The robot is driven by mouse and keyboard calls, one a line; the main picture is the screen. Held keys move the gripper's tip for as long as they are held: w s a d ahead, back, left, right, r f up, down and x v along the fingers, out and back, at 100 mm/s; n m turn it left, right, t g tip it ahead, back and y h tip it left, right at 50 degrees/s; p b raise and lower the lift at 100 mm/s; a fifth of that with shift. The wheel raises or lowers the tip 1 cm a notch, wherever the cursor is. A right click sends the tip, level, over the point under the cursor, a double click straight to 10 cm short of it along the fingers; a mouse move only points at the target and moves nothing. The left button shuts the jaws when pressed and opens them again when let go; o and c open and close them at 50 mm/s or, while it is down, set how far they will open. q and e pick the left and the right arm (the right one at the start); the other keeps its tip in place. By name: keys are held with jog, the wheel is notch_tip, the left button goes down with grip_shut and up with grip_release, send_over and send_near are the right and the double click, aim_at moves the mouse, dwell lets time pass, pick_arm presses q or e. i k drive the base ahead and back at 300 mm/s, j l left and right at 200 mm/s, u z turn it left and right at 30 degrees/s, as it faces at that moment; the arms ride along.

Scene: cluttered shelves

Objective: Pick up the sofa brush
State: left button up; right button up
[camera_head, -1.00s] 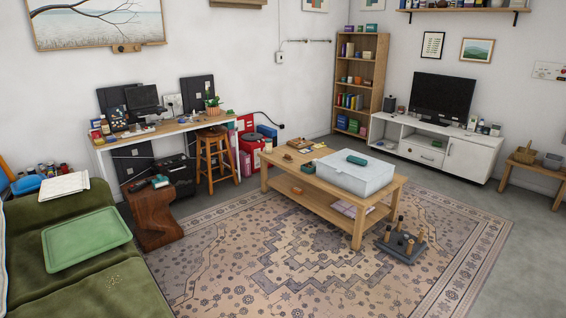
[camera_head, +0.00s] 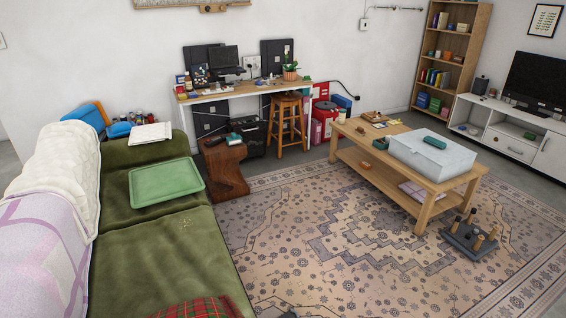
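I cannot make out a sofa brush for certain. The green sofa (camera_head: 150,262) runs down the left side, with a green tray (camera_head: 166,182) and a white folded paper or cloth (camera_head: 150,134) on it. Small dark items (camera_head: 216,141) lie on the wooden side table beside the sofa, too small to identify. A dark green object (camera_head: 435,142) lies on the pale box on the coffee table. Neither of my grippers shows in the view.
A low coffee table (camera_head: 425,210) with a pale box (camera_head: 432,160) stands at right, a pegged stand (camera_head: 468,238) in front of it. A wooden side table (camera_head: 226,172) stands beside the sofa. The patterned rug (camera_head: 320,265) between sofa and coffee table is mostly clear.

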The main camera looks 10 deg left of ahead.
aim_at(360, 130)
jog(key=l+z, duration=0.3)
jog(key=i+l+z, duration=0.1)
jog(key=l+z, duration=0.2)
jog(key=i+l+u, duration=0.2)
jog(key=i+l, duration=1.35)
jog(key=i+j+u, duration=0.25)
jog(key=i+u, duration=0.2)
jog(key=i, duration=0.3)
jog(key=i+u, duration=0.45)
jog(key=i, duration=0.3)
jog(key=i+l+u, duration=0.35)
jog(key=i+u, duration=0.15)
jog(key=i, duration=0.2)
jog(key=i+j+z, duration=0.15)
jog(key=i, duration=0.35)
jog(key=i+j+z, duration=0.15)
jog(key=i, duration=0.3)
jog(key=i+j+z, duration=0.15)
jog(key=i, duration=0.35)
jog(key=i+j+z, duration=0.1)
jog(key=i+j, duration=0.15)
jog(key=i, duration=0.2)
